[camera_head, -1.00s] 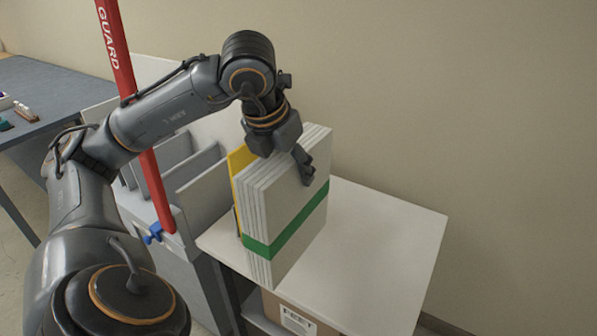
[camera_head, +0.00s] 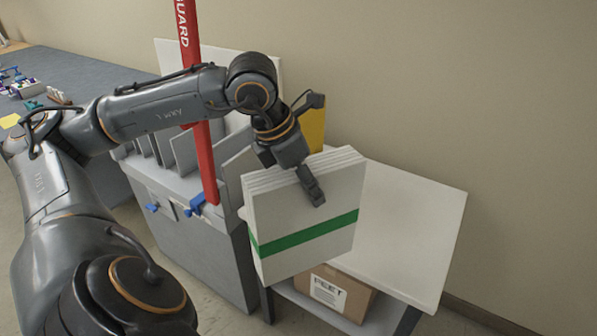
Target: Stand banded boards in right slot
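The banded boards (camera_head: 300,225) are a stack of white boards with a green band around them. They stand upright, slightly tilted, in front of the white table's left part. My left gripper (camera_head: 309,184) is shut on their top edge, one finger over the broad front face; the other finger is hidden. The boards look held off the table, though their far lower side is hidden. A grey slotted rack (camera_head: 217,241) stands left of them, with upright grey dividers (camera_head: 186,152). The boards and my arm partly hide its right slot. My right gripper is not in view.
A red guard bar (camera_head: 204,145) slants up in front of the rack, near blue clamps (camera_head: 197,204). A yellow panel (camera_head: 315,128) stands behind the boards. The white table (camera_head: 410,220) is clear on the right, with a cardboard box (camera_head: 340,291) below.

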